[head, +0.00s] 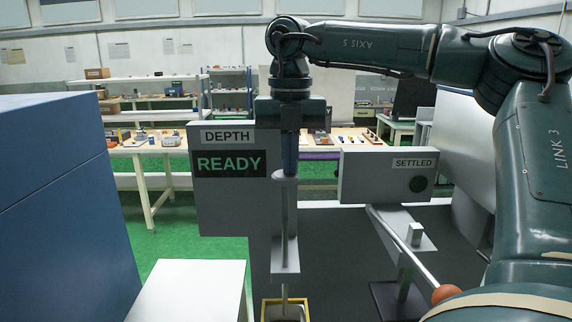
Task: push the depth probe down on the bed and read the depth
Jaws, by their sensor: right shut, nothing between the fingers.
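The depth probe (284,215) is an upright grey rod with a flat cap on top. It passes through a grey bracket (285,262), and its thin lower part reaches a yellow-rimmed column (267,310) at the bottom edge. The bed inside is not clear to see. My right gripper (290,168) points down, shut and empty, with its tips at the probe's cap; I cannot tell whether they touch. The depth display (229,163) reads READY in green, with no number. My left gripper is out of view.
A SETTLED panel (385,175) with a dark green lamp stands right of the probe. Below it is a slanted lever with an orange ball (446,293). A blue cabinet (60,200) and a white block (190,290) stand at the left. Benches fill the background.

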